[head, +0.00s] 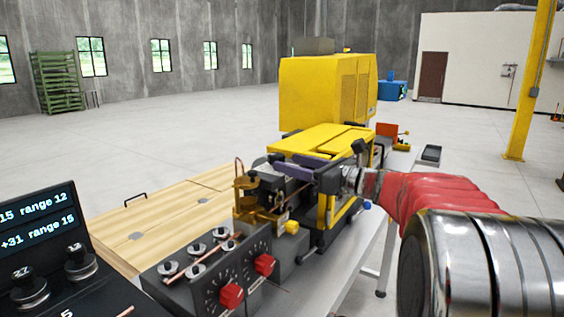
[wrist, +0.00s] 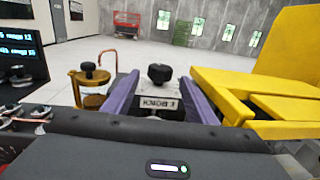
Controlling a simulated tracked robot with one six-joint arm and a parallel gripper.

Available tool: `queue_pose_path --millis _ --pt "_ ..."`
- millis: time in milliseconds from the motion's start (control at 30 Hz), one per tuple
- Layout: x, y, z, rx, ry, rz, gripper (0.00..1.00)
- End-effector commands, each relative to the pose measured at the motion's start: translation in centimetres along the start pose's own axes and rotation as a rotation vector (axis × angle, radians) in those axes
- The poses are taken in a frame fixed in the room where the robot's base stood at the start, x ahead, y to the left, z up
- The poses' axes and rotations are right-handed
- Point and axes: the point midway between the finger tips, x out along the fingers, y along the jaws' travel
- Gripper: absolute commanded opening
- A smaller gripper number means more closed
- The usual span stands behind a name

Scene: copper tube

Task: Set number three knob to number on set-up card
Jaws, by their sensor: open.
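My gripper (wrist: 160,98) is open in the wrist view, with one purple finger on each side. Between the fingers in the picture is a black knob (wrist: 160,73) on a block with a small white label (wrist: 159,103), whose lettering is hard to read. The fingers do not visibly touch this knob. In the head view my gripper (head: 294,166) is over the near end of the yellow machine (head: 318,139). A dark box in front carries two red knobs, one nearer (head: 231,296) and one farther (head: 264,264). I cannot identify the number three knob or the set-up card.
A lit display (head: 38,215) at left reads "15 range 12" and "+31 range 15", with black knobs (head: 81,262) below. A brass fixture (head: 246,186) with copper tube stands beside my gripper. A wooden worktop (head: 160,228) is mostly bare.

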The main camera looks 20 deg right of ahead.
Motion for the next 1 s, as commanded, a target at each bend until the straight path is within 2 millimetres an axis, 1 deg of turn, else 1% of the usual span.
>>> queue_pose_path --millis 33,100,300,400,667,1000 --pt "0.9 0.1 -0.1 0.002 0.0 0.003 0.52" --pt "1.9 0.1 0.0 0.001 0.0 0.003 0.52" --pt "3.8 0.1 -0.1 0.001 0.0 0.002 0.52" --pt "4.0 0.0 0.0 0.0 0.0 0.001 0.52" --pt "4.0 0.0 0.0 0.0 0.0 0.0 0.51" --pt "4.0 0.0 0.0 0.001 0.0 0.0 0.27"
